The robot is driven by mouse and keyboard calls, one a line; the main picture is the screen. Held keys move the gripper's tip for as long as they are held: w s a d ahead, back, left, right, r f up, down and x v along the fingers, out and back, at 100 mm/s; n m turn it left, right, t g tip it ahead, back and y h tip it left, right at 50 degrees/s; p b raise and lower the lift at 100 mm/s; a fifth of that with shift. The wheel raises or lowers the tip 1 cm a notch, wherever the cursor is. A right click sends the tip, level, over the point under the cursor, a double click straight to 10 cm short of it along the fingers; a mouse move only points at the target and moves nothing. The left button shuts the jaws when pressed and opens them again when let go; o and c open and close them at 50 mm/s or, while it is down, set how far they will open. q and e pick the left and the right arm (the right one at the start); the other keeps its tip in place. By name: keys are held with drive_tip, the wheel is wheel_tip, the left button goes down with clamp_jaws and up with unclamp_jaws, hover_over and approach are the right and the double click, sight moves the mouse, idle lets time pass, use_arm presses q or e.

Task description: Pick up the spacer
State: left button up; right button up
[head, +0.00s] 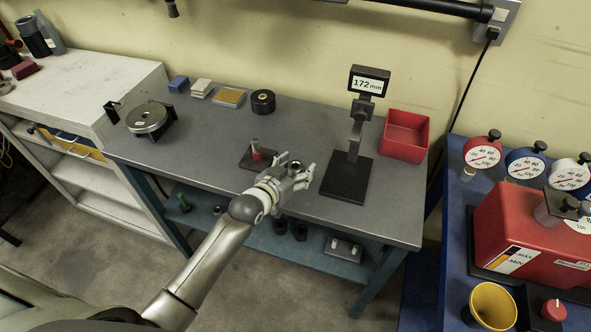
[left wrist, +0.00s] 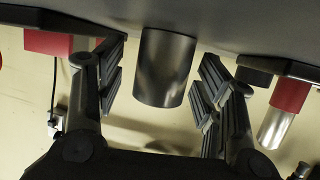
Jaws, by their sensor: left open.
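The spacer is a plain grey metal cylinder (left wrist: 165,68). In the left wrist view, which shows the bench upside down, it stands on the grey bench top between the two fingers of my left gripper (left wrist: 160,88). There are visible gaps on both sides, so the fingers are open around it and not closed on it. In the head view my left gripper (head: 294,167) is low over the bench's front middle, with the spacer's top (head: 296,164) partly hidden between its fingers. My right gripper is not in view.
Left of the gripper is a dark plate with a red-based metal post (head: 257,152). Right of it is a stand with a display reading 172 mm (head: 369,83) and a red bin (head: 405,136). A black roll (head: 263,101) and small blocks stand behind. A round fixture (head: 147,118) is at left.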

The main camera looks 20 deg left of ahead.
use_arm(q)
drive_tip(key=shift+c, duration=0.3)
drive_tip(key=c, duration=1.2)
drive_tip(key=shift+r, duration=0.1)
clamp_jaws()
drive_tip(key=shift+r, duration=0.15)
